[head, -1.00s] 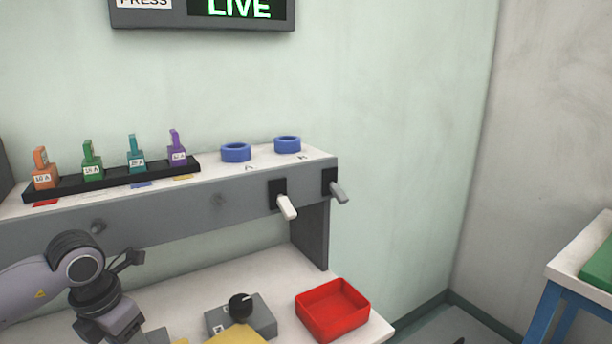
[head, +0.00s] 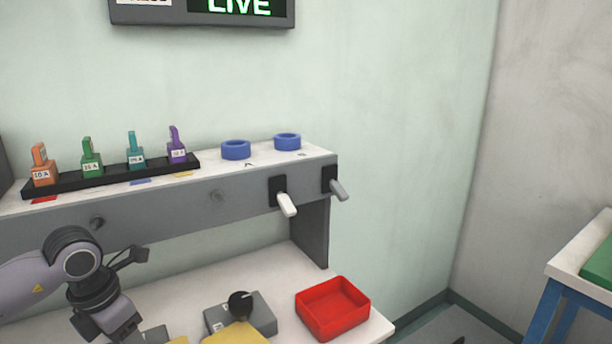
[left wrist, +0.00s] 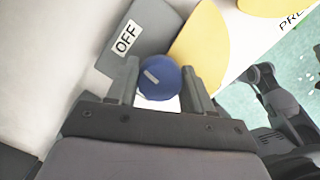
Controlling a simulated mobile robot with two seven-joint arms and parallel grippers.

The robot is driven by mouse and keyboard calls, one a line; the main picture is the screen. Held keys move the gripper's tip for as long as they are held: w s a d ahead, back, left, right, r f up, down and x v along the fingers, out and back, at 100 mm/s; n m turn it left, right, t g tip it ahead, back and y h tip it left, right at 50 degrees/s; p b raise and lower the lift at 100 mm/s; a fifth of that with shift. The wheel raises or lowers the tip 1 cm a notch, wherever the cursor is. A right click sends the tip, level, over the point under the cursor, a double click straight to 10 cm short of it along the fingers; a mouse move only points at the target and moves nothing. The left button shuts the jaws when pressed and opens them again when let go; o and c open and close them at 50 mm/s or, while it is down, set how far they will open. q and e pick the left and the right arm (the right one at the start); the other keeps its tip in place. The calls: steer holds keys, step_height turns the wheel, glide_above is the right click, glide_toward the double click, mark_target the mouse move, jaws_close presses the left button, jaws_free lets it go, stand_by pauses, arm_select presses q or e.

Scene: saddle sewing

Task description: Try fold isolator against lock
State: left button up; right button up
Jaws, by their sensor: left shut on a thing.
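A blue round knob (left wrist: 159,83) with a pale mark sits between the fingers of my left gripper (left wrist: 160,88) in the left wrist view, and the gripper is shut on it. The knob is beside a grey block (left wrist: 140,37) with an OFF label (left wrist: 125,38) and a yellow plate (left wrist: 203,45). I cannot read a fold label. In the head view my left arm reaches down at the lower left; its fingers and the held knob are hidden there. My right gripper is in neither view.
A grey box with a black knob (head: 240,302) stands beside a red tray (head: 333,308) on the bench. Above are a rack (head: 115,178) of coloured tagged pieces, two blue rings (head: 236,150), a white lever (head: 287,204) and a grey lever (head: 338,189). A sign (head: 240,7) reads LIVE.

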arm_select(q)
steer(key=o, duration=1.1)
steer(key=shift+r+p, duration=1.75)
steer(key=shift+r, duration=0.85)
steer(key=shift+f+n, duration=0.1)
steer(key=shift+n, duration=0.2)
steer(key=shift+n, duration=1.4)
steer(key=shift+s, duration=0.1)
